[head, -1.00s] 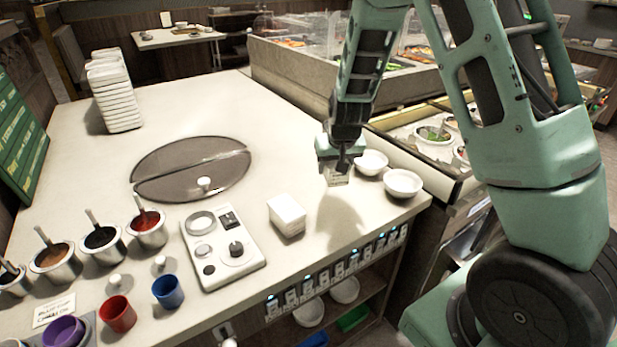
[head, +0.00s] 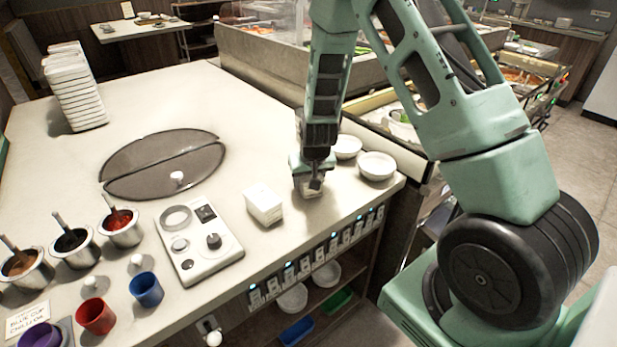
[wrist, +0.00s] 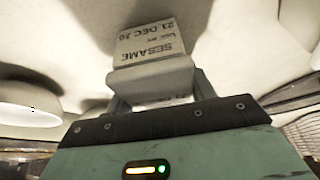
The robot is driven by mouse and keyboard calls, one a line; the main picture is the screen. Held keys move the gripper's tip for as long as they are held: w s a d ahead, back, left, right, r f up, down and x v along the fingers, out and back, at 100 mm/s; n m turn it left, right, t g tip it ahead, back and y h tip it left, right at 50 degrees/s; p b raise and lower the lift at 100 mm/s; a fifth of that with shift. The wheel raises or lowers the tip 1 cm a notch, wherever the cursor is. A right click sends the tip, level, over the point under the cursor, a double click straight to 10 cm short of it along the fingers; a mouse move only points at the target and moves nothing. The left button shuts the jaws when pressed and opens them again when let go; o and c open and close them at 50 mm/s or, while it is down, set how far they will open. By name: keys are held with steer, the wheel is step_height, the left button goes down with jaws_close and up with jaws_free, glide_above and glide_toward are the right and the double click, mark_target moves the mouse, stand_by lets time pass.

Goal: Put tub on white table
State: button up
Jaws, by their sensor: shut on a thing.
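My gripper (head: 311,184) is shut on a small pale tub (head: 308,191), low over the right part of a pale counter (head: 235,110). In the wrist view the tub (wrist: 153,45) sits between the fingers and shows a label reading "SESAME" with a date. I cannot tell whether its base touches the counter. A similar white tub (head: 264,204) stands to the left of my gripper. A white-topped table (head: 140,30) stands far back at the left.
Two white bowls (head: 376,166) stand close to the right of my gripper. A control panel (head: 198,240), sauce pots (head: 75,246) and coloured cups (head: 146,289) line the front left. White stacked containers (head: 75,90) stand at the back left. A food bar (head: 265,55) lies behind.

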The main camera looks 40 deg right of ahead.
steer(key=o, duration=1.3)
steer(key=shift+r, duration=0.1)
